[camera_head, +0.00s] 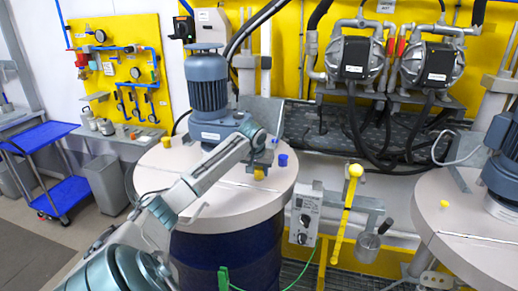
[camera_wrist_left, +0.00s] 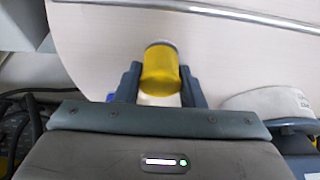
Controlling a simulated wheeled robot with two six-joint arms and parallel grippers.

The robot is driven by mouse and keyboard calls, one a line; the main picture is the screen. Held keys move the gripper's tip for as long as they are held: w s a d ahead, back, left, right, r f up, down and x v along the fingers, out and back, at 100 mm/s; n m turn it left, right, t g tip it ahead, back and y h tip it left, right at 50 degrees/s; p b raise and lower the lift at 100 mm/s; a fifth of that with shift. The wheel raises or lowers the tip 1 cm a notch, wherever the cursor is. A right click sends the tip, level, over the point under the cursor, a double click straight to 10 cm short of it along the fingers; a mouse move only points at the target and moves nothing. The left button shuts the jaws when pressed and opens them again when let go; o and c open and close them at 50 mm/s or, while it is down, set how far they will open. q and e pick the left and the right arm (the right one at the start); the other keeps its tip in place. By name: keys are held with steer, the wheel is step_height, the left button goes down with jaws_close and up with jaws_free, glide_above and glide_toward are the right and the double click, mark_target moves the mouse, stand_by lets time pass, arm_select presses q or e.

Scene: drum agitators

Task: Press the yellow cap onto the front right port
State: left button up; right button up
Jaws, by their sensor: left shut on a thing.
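My left gripper (camera_head: 259,169) is over the right part of the left drum's pale lid (camera_head: 225,205). It is shut on a yellow cap (camera_head: 259,174), which shows just below the fingers. In the left wrist view the yellow cap (camera_wrist_left: 160,72) sits between the two dark fingers of the gripper (camera_wrist_left: 158,85), with a pale rim at its far end. I cannot tell whether the cap touches a port; any port below it is hidden. A blue cap (camera_head: 283,160) stands on the lid just right of the gripper. My right gripper is not in view.
A grey-blue motor (camera_head: 207,85) stands on the lid behind my left arm. Another yellow cap (camera_head: 166,142) is at the lid's left edge. A yellow-handled valve (camera_head: 350,190) and a control box (camera_head: 303,215) stand right of the drum. A second drum lid (camera_head: 475,235) is at right.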

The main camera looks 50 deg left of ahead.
arm_select(q)
steer(key=shift+s+d+f, duration=0.1)
steer(key=shift+f, duration=0.4)
steer(key=shift+c, duration=0.3)
steer(key=o, duration=1.1)
steer(key=shift+r, duration=0.1)
steer(key=shift+r, duration=2.05)
